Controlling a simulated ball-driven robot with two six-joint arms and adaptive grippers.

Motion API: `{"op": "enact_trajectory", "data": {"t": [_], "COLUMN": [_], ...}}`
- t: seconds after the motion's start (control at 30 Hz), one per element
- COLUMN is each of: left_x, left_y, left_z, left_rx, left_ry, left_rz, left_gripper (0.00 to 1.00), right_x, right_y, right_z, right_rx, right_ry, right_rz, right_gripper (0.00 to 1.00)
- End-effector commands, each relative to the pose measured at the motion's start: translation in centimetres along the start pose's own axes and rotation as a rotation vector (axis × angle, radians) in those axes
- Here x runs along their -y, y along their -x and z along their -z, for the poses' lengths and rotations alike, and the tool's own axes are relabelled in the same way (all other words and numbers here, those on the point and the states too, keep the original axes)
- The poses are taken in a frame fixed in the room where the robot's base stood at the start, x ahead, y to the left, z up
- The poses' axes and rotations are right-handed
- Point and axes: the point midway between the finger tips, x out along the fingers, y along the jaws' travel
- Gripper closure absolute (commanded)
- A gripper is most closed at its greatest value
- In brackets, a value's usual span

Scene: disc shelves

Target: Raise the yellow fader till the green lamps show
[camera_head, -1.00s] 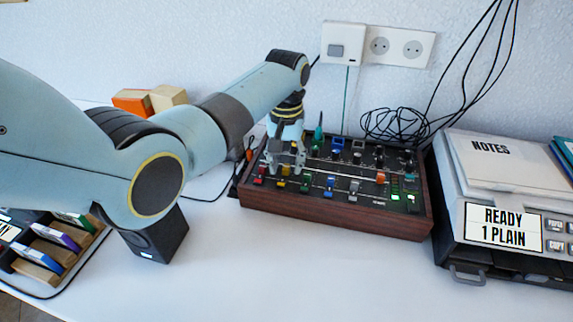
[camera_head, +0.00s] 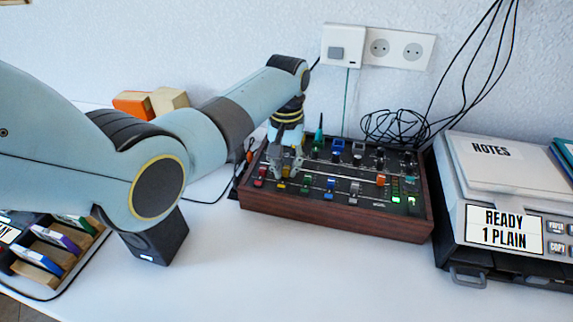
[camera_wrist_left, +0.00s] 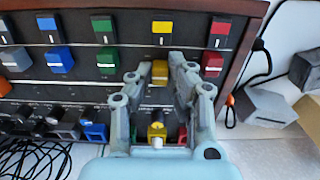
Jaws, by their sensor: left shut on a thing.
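The mixer panel (camera_head: 330,205) has a wooden frame and stands on the white table, with coloured faders in a row. The yellow fader (camera_wrist_left: 160,72) is near the panel's front edge, below a yellow label (camera_wrist_left: 162,33) in the left wrist view. My left gripper (camera_head: 284,172) points down at it, and its fingers (camera_wrist_left: 154,75) are shut on the yellow fader's cap. In the head view the fingers partly hide that cap. Small green lamps (camera_head: 395,191) glow at the panel's right side. My right gripper is not in view.
Red (camera_wrist_left: 212,64) and green (camera_wrist_left: 107,61) fader caps flank the yellow one closely. Knobs and switches fill the rear of the panel. A grey machine (camera_head: 455,215) stands to the right, and cables (camera_head: 395,125) lie behind. The table in front is clear.

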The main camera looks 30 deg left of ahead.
Motion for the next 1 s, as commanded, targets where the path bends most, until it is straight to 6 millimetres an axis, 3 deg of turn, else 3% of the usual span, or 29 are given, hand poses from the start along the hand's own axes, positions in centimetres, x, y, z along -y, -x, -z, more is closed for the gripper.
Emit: {"op": "enact_trajectory", "data": {"t": [0.27, 0.53, 0.57, 0.7, 1.0], "left_x": [0.0, 0.0, 0.0, 0.0, 0.0], "left_y": [-0.1, 0.0, 0.0, 0.0, 0.2], "left_z": [2.3, 2.4, 2.4, 2.4, 2.4], "left_rx": [-0.001, -0.001, -0.001, -0.001, -0.001], "left_ry": [0.000, 0.000, 0.000, 0.000, 0.000], "left_rz": [0.000, -0.001, -0.001, 0.000, 0.000], "left_gripper": [1.00, 1.00, 0.82, 0.63, 0.62], "right_x": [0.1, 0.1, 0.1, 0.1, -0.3], "right_y": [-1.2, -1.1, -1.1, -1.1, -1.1], "right_z": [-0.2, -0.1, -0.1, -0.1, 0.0], "right_rx": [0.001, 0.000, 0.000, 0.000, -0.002], "right_ry": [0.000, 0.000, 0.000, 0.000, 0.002], "right_rz": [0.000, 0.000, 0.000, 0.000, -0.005], "right_gripper": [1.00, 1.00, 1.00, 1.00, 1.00]}}
